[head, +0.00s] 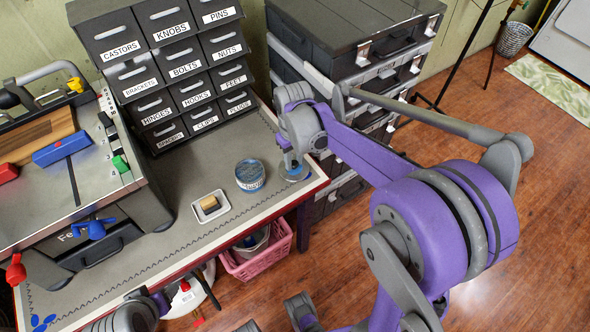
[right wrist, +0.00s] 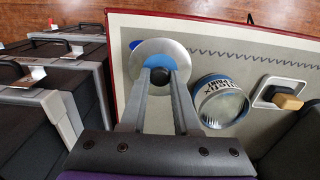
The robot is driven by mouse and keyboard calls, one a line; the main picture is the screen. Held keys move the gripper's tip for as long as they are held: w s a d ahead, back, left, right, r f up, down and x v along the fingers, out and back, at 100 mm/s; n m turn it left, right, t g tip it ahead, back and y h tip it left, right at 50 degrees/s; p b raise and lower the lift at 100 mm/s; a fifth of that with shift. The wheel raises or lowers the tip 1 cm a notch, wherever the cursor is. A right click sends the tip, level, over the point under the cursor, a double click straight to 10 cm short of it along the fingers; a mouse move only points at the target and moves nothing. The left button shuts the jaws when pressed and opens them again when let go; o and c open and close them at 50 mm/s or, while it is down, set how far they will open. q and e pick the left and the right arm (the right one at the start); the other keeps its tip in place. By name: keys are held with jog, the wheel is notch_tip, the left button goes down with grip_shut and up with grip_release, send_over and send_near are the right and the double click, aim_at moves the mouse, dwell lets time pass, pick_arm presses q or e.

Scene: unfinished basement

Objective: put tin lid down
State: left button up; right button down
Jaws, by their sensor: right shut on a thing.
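My right gripper (head: 293,165) is shut on the dark knob of the tin lid (head: 297,175), at the bench's right front corner. In the right wrist view the lid (right wrist: 150,60) is a round silver disc with a blue patch, between the fingertips (right wrist: 162,75). It lies flat, at or just above the bench top; I cannot tell whether it touches. The open round tin (head: 250,176), with a blue and white label, stands just left of the lid; it also shows in the right wrist view (right wrist: 221,101).
A small white dish (head: 222,213) with a tan block (head: 209,204) is left of the tin. Labelled drawers (head: 180,70) stand behind, and a workbench machine (head: 90,185) is at left. A dark tool chest (head: 350,50) stands beyond the bench's right edge. A pink basket (head: 262,262) sits below.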

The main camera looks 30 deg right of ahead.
aim_at(294, 169)
jog(key=shift+f, duration=2.2)
jog(key=shift+f+b, duration=0.2)
jog(key=shift+b, duration=0.2)
jog(key=c, duration=0.6)
grip_release()
jog(key=shift+c, duration=0.2)
jog(key=shift+r, duration=0.15)
